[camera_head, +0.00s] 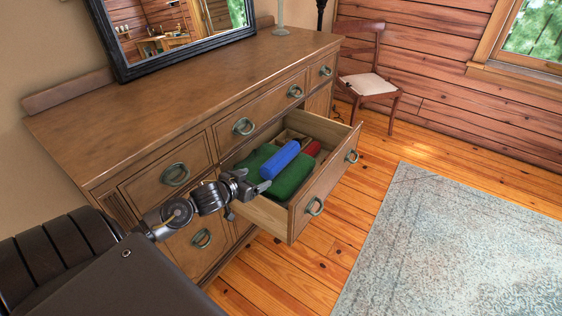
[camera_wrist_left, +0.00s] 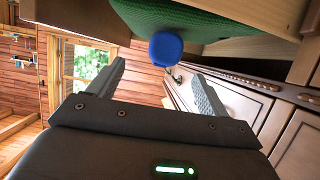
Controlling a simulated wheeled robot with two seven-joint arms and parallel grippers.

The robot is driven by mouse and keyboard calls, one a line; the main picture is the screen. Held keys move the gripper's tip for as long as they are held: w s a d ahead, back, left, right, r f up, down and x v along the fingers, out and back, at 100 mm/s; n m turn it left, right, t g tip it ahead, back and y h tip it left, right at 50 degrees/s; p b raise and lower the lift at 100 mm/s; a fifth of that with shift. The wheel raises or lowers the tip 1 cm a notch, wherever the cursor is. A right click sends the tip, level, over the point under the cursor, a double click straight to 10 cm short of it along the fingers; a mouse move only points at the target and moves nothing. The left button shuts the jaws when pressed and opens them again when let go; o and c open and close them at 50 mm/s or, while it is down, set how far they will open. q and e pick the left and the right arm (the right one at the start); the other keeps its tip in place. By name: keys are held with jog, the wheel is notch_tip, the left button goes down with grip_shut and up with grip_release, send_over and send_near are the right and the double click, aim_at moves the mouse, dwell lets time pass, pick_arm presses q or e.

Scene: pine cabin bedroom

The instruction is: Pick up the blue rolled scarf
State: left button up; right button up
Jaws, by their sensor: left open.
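The blue rolled scarf (camera_head: 279,160) lies in the open dresser drawer (camera_head: 272,215), on or against folded green cloth (camera_head: 290,176). My left gripper (camera_head: 257,184) is at the drawer's left side, close to the scarf's near end. It is open and empty. In the left wrist view, the scarf's round blue end (camera_wrist_left: 166,47) shows just beyond and between the spread fingers (camera_wrist_left: 157,72), apart from them. The green cloth (camera_wrist_left: 200,22) is beside it there. My right gripper is in neither view.
A red item (camera_head: 312,149) and wooden dividers are deeper in the drawer. The drawer's front panel (camera_head: 325,188) and side walls rise around the contents. The dresser top (camera_head: 180,85) overhangs behind. A chair (camera_head: 370,80) stands beyond; a rug (camera_head: 450,240) covers the floor at right.

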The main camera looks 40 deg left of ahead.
aim_at(264, 172)
pick_arm(q)
jog(key=x, duration=0.4)
jog(key=shift+w+f, duration=0.2)
jog(key=shift+w, duration=0.1)
jog(key=shift+a+b+x, duration=0.2)
jog(key=shift+b+x, duration=0.15)
jog(key=shift+x, duration=0.95)
jog(key=shift+a+b+x, duration=0.25)
jog(key=shift+b+x, duration=0.05)
jog(key=shift+x, duration=1)
jog(key=shift+f, duration=0.1)
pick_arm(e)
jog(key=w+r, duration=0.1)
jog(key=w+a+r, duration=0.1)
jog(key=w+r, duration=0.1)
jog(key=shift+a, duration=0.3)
pick_arm(q)
jog(key=c, duration=1.1)
